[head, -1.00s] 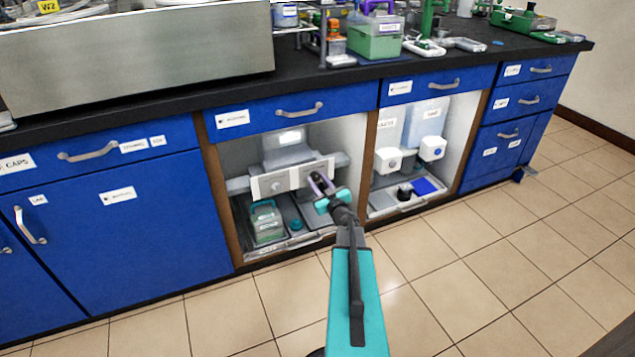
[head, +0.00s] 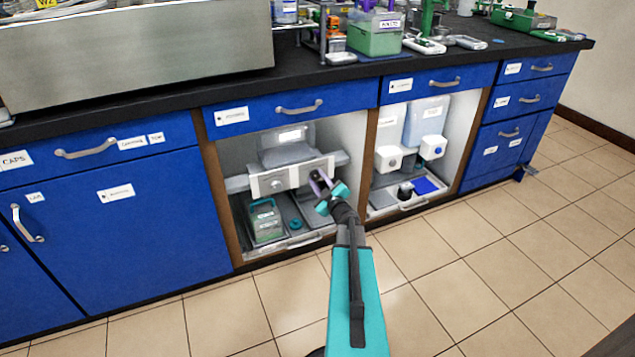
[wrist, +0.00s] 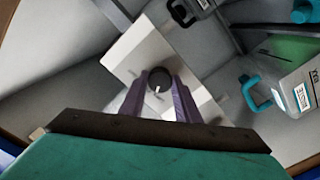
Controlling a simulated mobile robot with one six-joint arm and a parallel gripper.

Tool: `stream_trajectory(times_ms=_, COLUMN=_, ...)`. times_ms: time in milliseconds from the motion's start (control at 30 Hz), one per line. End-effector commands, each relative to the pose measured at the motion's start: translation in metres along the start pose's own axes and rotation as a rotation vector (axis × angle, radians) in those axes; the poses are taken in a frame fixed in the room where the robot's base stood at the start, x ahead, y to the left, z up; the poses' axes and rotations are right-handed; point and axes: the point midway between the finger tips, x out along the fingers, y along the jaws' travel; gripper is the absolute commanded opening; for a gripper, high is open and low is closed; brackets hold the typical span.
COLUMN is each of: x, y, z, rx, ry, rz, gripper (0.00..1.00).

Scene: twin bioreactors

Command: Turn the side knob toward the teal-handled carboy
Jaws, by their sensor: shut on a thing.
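The side knob (wrist: 158,80) is a dark round knob with a pale mark, on a pale plate in the wrist view. My gripper (wrist: 159,84) is shut on it, one purple finger on each side. In the head view my gripper (head: 320,182) reaches into the left open bay, at the right end of the pale unit (head: 296,176), and hides the knob. The teal-handled carboy (head: 264,224) stands on the bay floor, lower left of my gripper. It also shows at the right of the wrist view (wrist: 292,92).
A round knob (head: 277,184) sits on the unit's left plate. A teal round item (head: 295,224) lies beside the carboy. The right bay holds bottles (head: 426,120) and a tray. A wooden post (head: 369,150) divides the bays. The tiled floor in front is clear.

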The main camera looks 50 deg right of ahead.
Motion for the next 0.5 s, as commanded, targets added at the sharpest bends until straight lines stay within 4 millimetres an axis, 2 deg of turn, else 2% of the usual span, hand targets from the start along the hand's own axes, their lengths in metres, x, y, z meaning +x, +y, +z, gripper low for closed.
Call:
stream_trajectory(times_ms=200, x=-0.0004, y=-0.0015, z=0.0012, rx=-0.162, ry=0.000, rz=0.000, gripper=0.07)
stream_trajectory(times_ms=500, x=-0.0001, y=-0.0009, z=0.0004, rx=-0.287, ry=0.000, rz=-0.001, gripper=0.07)
